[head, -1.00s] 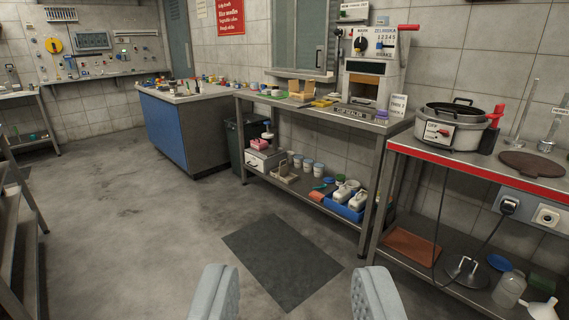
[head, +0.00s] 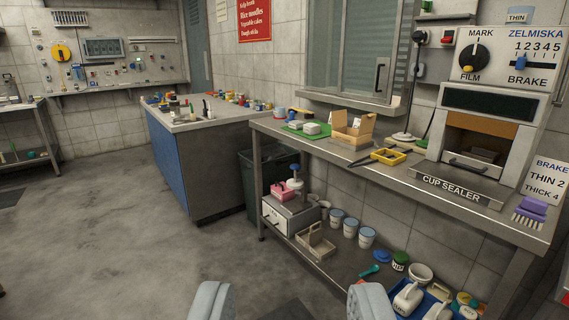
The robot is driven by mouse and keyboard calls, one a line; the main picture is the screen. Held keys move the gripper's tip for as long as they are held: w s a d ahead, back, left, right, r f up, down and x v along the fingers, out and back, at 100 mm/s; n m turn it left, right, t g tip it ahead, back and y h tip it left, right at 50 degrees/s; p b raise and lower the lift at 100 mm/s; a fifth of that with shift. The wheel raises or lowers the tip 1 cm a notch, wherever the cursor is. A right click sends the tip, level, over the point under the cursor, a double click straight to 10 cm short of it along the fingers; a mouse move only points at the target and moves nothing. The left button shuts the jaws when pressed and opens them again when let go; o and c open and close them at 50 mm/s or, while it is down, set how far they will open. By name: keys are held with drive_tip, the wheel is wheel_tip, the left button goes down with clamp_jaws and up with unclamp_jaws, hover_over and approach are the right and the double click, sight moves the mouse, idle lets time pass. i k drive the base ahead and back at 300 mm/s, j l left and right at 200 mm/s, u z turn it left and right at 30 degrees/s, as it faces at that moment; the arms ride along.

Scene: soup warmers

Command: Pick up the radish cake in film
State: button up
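My gripper (head: 290,298) shows at the bottom edge of the head view, its two pale grey fingers wide apart with nothing between them. I cannot clearly make out a radish cake in film. Two small pale blocks, one of them a whitish block (head: 312,128), sit on a green board (head: 298,135) at the left part of the steel bench. They are too small to tell whether they are wrapped in film. My gripper is well short of the bench and touches nothing.
A blue-sided counter (head: 178,160) stands left. The floor at left is clear.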

sight(296, 126)
drive_tip(key=i+j+u, duration=0.1)
drive_tip(key=i+u, duration=0.25)
drive_tip(key=i, duration=0.45)
drive_tip(key=i+l+u, duration=0.15)
drive_tip(key=i+u, duration=0.2)
drive_tip(key=i, duration=0.45)
drive_tip(key=i+l+z, duration=0.1)
drive_tip(key=i+z, duration=0.75)
drive_tip(key=i, duration=0.15)
drive_tip(key=i+j+z, duration=0.25)
drive_tip(key=i+z, duration=0.15)
drive_tip(key=i, duration=0.05)
